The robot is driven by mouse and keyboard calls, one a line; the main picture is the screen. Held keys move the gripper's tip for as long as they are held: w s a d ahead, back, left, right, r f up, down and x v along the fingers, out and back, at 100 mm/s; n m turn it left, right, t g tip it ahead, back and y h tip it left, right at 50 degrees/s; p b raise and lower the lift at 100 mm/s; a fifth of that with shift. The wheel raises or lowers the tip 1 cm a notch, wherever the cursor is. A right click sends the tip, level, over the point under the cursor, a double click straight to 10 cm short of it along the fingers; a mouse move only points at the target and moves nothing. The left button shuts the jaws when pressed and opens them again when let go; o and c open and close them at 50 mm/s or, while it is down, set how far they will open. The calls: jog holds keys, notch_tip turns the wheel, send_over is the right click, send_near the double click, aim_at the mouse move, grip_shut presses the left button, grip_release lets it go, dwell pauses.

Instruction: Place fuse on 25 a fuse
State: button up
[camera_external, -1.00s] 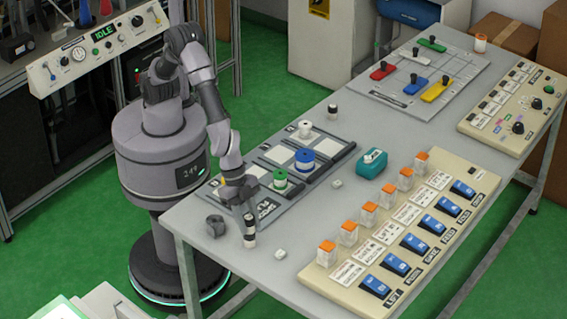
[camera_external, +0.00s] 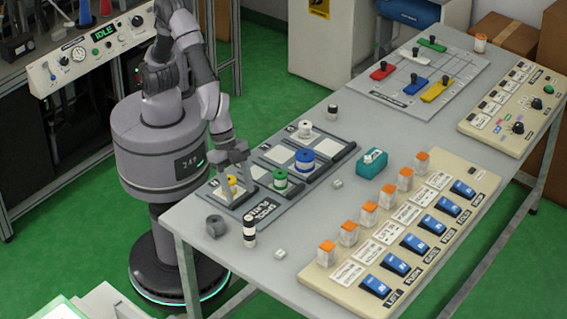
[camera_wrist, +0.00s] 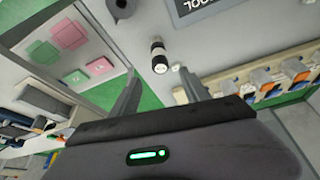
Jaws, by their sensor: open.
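A small black-and-white cylinder (camera_external: 249,233), possibly a fuse, stands upright at the near left of the table. It also shows in the wrist view (camera_wrist: 159,58), ahead of the gap between my fingers. A similar cylinder (camera_external: 332,112) stands farther back. My gripper (camera_external: 241,184) is open and empty, raised over the front end of the spool plate (camera_external: 262,209), near a yellow spool (camera_external: 225,189). Its spread fingers also show in the wrist view (camera_wrist: 158,88). I cannot read a 25 A marking anywhere.
Green (camera_external: 280,180) and blue (camera_external: 305,160) spools stand on the plate. A grey ring-like part (camera_external: 215,226) and a small pale block (camera_external: 280,253) lie beside the cylinder. A teal device (camera_external: 371,166) is mid-table. A switch panel (camera_external: 330,287) with orange-capped parts runs along the right.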

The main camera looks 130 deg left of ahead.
jog(key=s+a+r+m+t+y, duration=0.1)
jog(key=s+a+r, duration=1.2)
jog(key=s+r, duration=0.2)
jog(key=s+a+m+y, duration=0.1)
jog(key=s+a, duration=0.4)
jog(key=s, duration=0.5)
jog(key=shift+s+r+y, duration=0.15)
jog(key=shift+r+y, duration=0.2)
jog(key=shift+y, duration=0.05)
